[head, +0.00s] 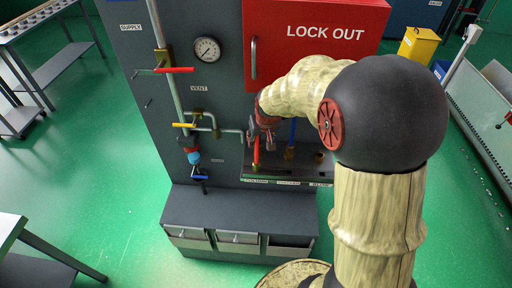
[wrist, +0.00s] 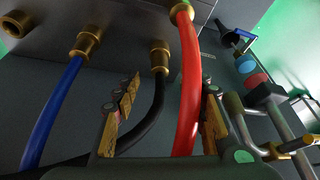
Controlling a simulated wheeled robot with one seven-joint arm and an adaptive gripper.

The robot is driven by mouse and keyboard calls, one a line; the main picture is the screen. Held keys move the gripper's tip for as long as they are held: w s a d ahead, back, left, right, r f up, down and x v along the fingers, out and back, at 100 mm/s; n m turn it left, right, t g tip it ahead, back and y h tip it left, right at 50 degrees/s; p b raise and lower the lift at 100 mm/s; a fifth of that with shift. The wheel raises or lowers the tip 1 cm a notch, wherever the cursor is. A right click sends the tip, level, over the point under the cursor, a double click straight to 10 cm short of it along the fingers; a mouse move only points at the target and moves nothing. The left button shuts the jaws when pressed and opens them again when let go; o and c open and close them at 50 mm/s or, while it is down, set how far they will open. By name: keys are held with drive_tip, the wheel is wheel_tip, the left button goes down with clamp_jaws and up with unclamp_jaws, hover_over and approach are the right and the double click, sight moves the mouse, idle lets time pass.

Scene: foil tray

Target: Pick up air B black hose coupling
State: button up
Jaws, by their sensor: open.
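The black hose coupling (wrist: 160,56) is a brass fitting on the end of a black hose (wrist: 152,118), seen in the wrist view ahead of my gripper and between its fingers' directions. My gripper (wrist: 170,95) is open, with one finger left of the black hose and the other at the right. A red hose (wrist: 188,90) with a brass end runs up close beside the right finger, also inside the opening. In the head view my gripper (head: 262,136) is by the panel shelf, and my arm hides much there; the black coupling cannot be made out.
A blue hose (wrist: 52,115) with a brass coupling (wrist: 88,42) hangs at the left in the wrist view. Pipes with a blue-and-red fitting (wrist: 250,72) stand at the right. The red lock out box (head: 310,40) is above the shelf (head: 285,178).

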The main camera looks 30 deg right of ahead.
sight(259, 144)
drive_tip(key=b+x, duration=0.1)
drive_tip(key=x, duration=0.5)
drive_tip(key=shift+w+d+r, duration=0.1)
drive_tip(key=shift+w+r, duration=0.05)
drive_tip(key=shift+w, duration=0.05)
drive_tip(key=shift+c, duration=1.3)
drive_tip(key=c, duration=0.7)
clamp_jaws()
